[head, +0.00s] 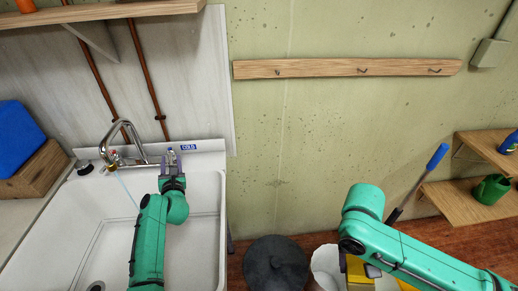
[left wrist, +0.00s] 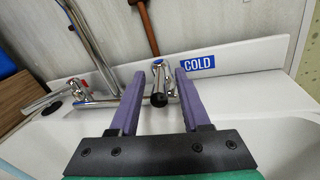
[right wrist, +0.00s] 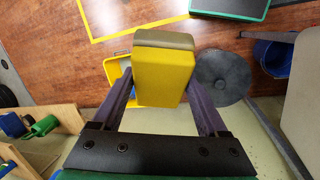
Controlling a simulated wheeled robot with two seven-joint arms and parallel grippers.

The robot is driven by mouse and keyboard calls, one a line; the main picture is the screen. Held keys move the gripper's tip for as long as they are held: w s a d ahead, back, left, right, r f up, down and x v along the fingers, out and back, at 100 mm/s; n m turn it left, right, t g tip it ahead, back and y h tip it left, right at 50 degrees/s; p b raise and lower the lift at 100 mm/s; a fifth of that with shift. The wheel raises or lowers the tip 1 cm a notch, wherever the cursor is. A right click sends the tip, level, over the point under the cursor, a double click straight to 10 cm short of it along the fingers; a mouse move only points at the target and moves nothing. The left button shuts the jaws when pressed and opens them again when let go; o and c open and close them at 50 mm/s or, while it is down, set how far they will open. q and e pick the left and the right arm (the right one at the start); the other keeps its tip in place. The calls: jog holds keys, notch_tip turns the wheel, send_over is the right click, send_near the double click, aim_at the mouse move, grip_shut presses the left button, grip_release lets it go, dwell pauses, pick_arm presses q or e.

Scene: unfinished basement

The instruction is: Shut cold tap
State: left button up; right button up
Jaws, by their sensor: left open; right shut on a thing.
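The chrome cold tap (left wrist: 158,72) with a dark end sits at the back of the white sink (head: 214,218), beside the blue COLD label (left wrist: 198,63). My left gripper (head: 172,156) is open, with its purple fingers on either side of the cold tap; I cannot tell whether they touch it. A thin stream of water (head: 127,190) falls from the curved chrome spout (head: 119,128) into the sink. A red-marked tap (left wrist: 83,84) is left of the cold tap. My right gripper (right wrist: 160,92) is shut on a yellow block with a grey-brown face (right wrist: 160,75).
A blue object (head: 18,138) rests on a wooden block (head: 38,172) left of the sink. A dark round lid (head: 275,265) is on the floor right of the sink. A green mug (head: 491,188) stands on a wooden shelf at the right. A hook rail (head: 345,68) crosses the wall.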

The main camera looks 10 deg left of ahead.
pick_arm(q)
jog(key=shift+s+d+r, duration=0.1)
jog(key=shift+s+r, duration=0.05)
jog(key=shift+r, duration=0.05)
grip_shut()
jog(key=shift+f, duration=0.1)
dwell(1.1)
